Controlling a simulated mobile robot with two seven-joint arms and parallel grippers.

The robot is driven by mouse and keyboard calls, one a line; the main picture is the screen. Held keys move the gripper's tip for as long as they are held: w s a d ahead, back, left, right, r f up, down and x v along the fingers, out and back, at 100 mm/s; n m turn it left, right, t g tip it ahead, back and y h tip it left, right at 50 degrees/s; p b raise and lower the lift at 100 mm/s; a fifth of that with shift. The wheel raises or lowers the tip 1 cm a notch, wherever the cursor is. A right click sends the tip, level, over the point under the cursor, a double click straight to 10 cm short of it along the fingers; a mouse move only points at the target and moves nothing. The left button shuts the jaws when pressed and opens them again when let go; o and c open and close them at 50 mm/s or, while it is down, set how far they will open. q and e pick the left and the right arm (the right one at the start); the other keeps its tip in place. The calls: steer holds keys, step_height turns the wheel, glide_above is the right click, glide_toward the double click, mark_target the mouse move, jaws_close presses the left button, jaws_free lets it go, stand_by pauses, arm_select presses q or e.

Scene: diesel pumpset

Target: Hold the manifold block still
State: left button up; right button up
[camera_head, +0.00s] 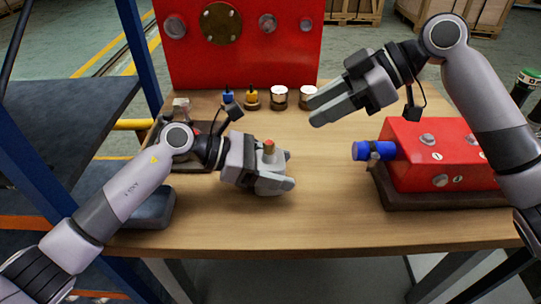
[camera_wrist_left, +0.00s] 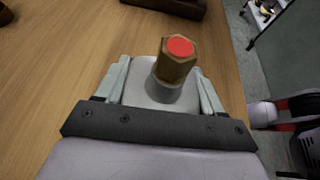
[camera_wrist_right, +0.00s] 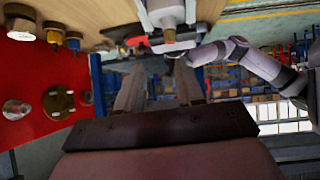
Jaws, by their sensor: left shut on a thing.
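The grey manifold block (camera_head: 271,158) carries a brass hex fitting (camera_wrist_left: 177,62) with a red top. My left gripper (camera_head: 275,180) is shut on the block, with one finger on each side of it in the left wrist view. The gripper body hides part of the block. In the head view they are over the middle-left of the wooden table; I cannot tell whether the block touches the tabletop. My right gripper (camera_head: 333,100) is open and empty, above the table and farther back; its spread fingers show in the right wrist view (camera_wrist_right: 160,88).
A red box (camera_head: 435,155) with a blue cylinder (camera_head: 368,151) stands on a dark base at right. Several small blue, brass and white-topped fittings (camera_head: 278,98) line the back, before a red panel (camera_head: 240,55). A dark-based fixture (camera_head: 183,110) is at left. The front middle tabletop is clear.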

steer(key=w+a+r+t, duration=0.3)
steer(key=w+r+t, duration=1.05)
steer(key=w, duration=0.25)
steer(key=s+a+r+n+g+y, duration=0.2)
steer(key=s+a+r+n+y, duration=0.2)
steer(key=r+n+y, duration=0.3)
steer(key=s+a+r+n+g+y, duration=0.2)
steer(key=s+a+r+n+y, duration=0.25)
steer(key=r+n, duration=0.4)
steer(key=s+a+f+n+g+h, duration=0.35)
steer(key=s+a+n+g, duration=0.2)
steer(key=n+g, duration=0.35)
steer(key=s+a+f+n+g+h, duration=0.2)
steer(key=s+a+f+n+g, duration=0.35)
steer(key=n, duration=0.55)
steer(key=n+t+h, duration=0.1)
steer(key=t+h, duration=0.3)
steer(key=h, duration=1.2)
glide_above(269, 142)
step_height(269, 142, down, 17)
steer(key=shift+f, duration=4.35)
